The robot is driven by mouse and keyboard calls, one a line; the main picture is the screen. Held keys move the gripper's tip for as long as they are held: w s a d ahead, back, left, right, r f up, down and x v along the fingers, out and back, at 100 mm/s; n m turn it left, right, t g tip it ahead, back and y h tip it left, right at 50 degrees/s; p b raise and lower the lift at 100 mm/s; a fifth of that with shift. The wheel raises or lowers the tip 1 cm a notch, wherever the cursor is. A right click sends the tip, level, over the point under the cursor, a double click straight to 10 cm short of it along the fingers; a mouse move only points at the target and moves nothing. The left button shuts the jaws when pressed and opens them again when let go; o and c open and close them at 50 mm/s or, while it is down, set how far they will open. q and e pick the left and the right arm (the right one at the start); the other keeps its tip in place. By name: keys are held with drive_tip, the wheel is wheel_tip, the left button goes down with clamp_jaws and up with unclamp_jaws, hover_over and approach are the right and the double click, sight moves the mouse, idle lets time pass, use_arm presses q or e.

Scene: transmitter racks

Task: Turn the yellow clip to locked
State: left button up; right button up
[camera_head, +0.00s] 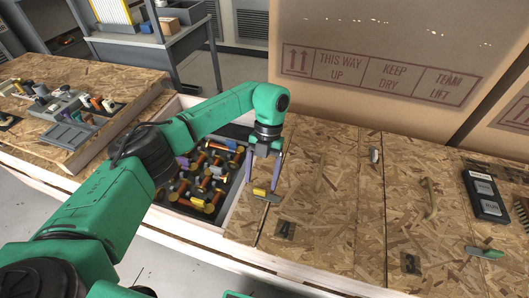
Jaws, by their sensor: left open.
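A small yellow clip (260,191) with a grey metal part lies on the chipboard top, just right of the bin of fasteners. My left gripper (264,184) points down over it from above. Its two purple-grey fingers are apart, one to each side of the clip, with their tips close to it. I cannot tell whether they touch it. The clip's exact turn is too small to read. My right gripper does not show.
An open bin (207,178) of yellow, orange and dark fasteners sits left of the gripper. A green clip (485,252), a black device (485,194) and a tan handle (430,198) lie to the right. A large cardboard box (395,60) stands behind.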

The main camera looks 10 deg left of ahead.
use_arm(q)
drive_tip(key=p+v, duration=0.1)
drive_tip(key=v, duration=1.1)
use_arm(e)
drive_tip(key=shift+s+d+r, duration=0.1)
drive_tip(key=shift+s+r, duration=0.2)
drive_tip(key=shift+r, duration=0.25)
use_arm(q)
drive_tip(key=shift+s, duration=0.1)
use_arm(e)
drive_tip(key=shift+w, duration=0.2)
